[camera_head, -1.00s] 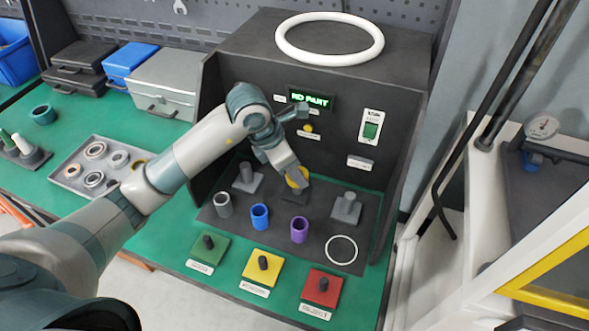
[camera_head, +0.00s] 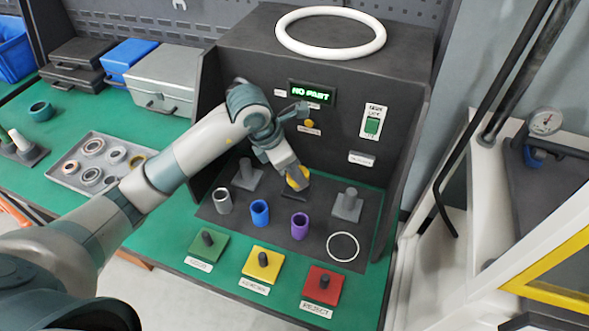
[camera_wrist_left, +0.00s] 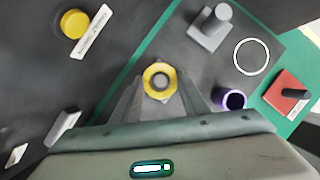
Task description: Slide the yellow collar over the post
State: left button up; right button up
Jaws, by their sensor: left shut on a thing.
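The yellow collar (camera_head: 298,181) is at the middle station inside the dark test booth, between two grey posts on square bases. My left gripper (camera_wrist_left: 161,88) is shut on it, with one finger on each side. In the wrist view the yellow collar (camera_wrist_left: 149,72) is seen from its end, and the round grey top of the post (camera_wrist_left: 161,81) shows inside its hole. How far down the post the collar sits is hidden by the gripper and the viewing angle. My right gripper is not in view.
Grey (camera_head: 222,201), blue (camera_head: 260,213) and purple (camera_head: 299,226) sleeves stand in front. Grey posts flank the station at left (camera_head: 247,175) and right (camera_head: 347,206). Green, yellow and red knobbed plates line the front. The display (camera_head: 311,93) reads NO PART. The booth's walls enclose the back and sides.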

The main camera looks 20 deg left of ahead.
pick_arm(q)
jog(key=shift+s+a+f, duration=0.1)
jog(key=shift+s+f, duration=0.05)
jog(key=shift+f, duration=0.3)
jog(key=shift+s+a+f+b, duration=0.15)
jog(key=shift+s+f+b, duration=0.1)
jog(key=shift+f+b, duration=0.4)
grip_shut()
jog(key=o, duration=1.1)
grip_release()
jog(key=shift+r, duration=0.15)
jog(key=o, duration=0.4)
jog(key=shift+s+a+r, duration=0.1)
jog(key=shift+s+a, duration=0.1)
jog(key=shift+s+a+r, duration=0.1)
jog(key=shift+w+d+r+p, duration=0.25)
jog(key=shift+r+p, duration=0.15)
jog(key=shift+r, duration=0.25)
jog(key=shift+w+d+r+p, duration=0.15)
jog(key=shift+w+r+p, duration=0.15)
jog(key=shift+r, duration=0.3)
jog(key=shift+w+d+r+p, duration=0.2)
jog(key=shift+r+p, duration=0.25)
jog(key=shift+r, duration=0.2)
jog(key=shift+s+r+p, duration=0.1)
jog(key=shift+r+p, duration=0.3)
jog(key=shift+r, duration=0.3)
